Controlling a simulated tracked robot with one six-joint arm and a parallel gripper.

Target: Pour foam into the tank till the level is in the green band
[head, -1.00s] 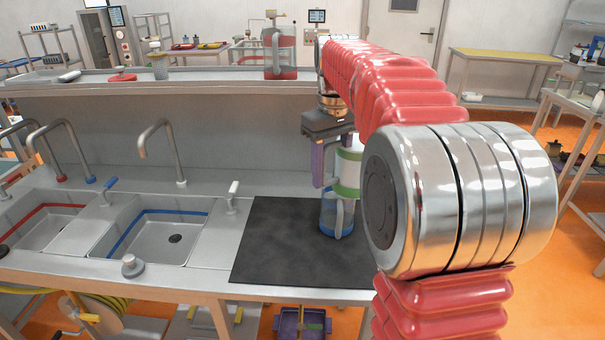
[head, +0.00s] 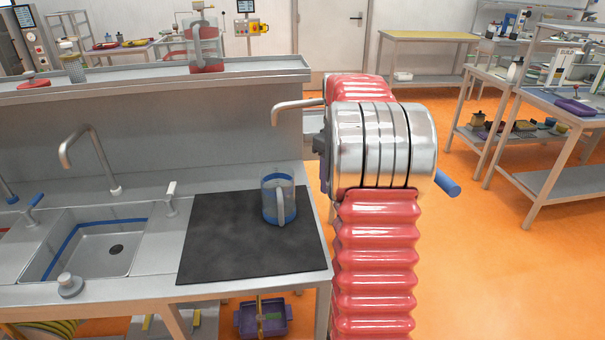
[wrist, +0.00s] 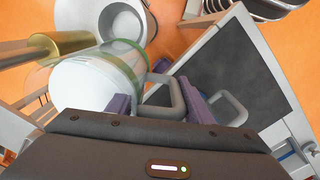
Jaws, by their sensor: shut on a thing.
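In the wrist view my gripper (wrist: 158,98) has its two purple fingers at the grey handle of a clear jug (wrist: 88,82) with a green rim. It is shut on that handle. White, foam-like content shows inside the jug. In the head view my gripper and the held jug are hidden behind my red arm. A blue jug (head: 279,203) stands upright on the black mat, apart from my gripper. A white round vessel (wrist: 112,24) shows beyond the held jug in the wrist view. I cannot tell whether it is the tank. No green level band is recognisable.
The black mat (head: 240,245) lies at the bench's right end, beside the sink (head: 95,250). A blue rod end (head: 447,184) sticks out right of my arm. Shelving with tools (head: 560,125) stands at the right. Open orange floor (head: 460,270) lies between.

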